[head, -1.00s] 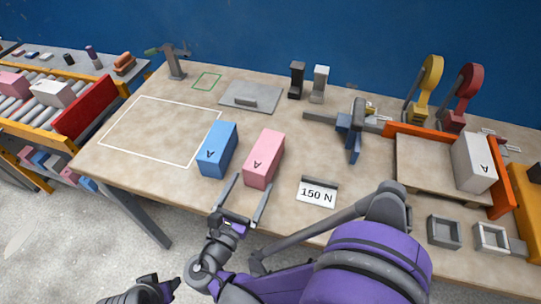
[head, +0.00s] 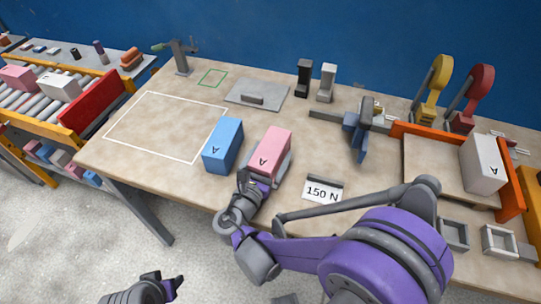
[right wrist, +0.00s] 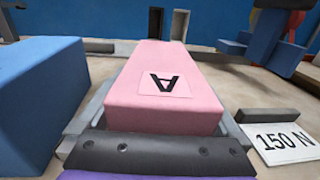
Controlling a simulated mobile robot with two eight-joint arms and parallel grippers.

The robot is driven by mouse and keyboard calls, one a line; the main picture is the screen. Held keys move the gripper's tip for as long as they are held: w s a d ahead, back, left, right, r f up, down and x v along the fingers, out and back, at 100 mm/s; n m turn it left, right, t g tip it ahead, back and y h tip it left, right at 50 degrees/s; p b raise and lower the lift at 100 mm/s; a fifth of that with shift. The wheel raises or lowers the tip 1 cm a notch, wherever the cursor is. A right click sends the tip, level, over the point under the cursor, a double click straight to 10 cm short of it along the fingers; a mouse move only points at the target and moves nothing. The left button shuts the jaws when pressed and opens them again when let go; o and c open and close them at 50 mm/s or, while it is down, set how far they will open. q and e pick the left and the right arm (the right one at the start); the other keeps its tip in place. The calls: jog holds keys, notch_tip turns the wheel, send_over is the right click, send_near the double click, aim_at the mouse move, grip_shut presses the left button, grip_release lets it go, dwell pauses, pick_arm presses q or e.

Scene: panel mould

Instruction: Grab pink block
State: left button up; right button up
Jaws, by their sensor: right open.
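In the right wrist view the pink block (right wrist: 163,90) fills the space between the fingers. The left finger lies between it and the blue block (right wrist: 38,95); I cannot tell whether the fingers touch the pink block. My left gripper (head: 172,287) is at the bottom of the head view, away from the table, and its jaw opening is unclear.
The blue block (head: 223,145) stands close on the left. A 150 N sign (head: 322,191) is to the right. A grey plate (head: 257,93) and two small upright blocks stand behind. An orange-edged tray (head: 430,165) holds a white block (head: 483,163). The white-outlined area (head: 155,125) is clear.

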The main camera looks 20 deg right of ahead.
grip_shut()
dwell(0.5)
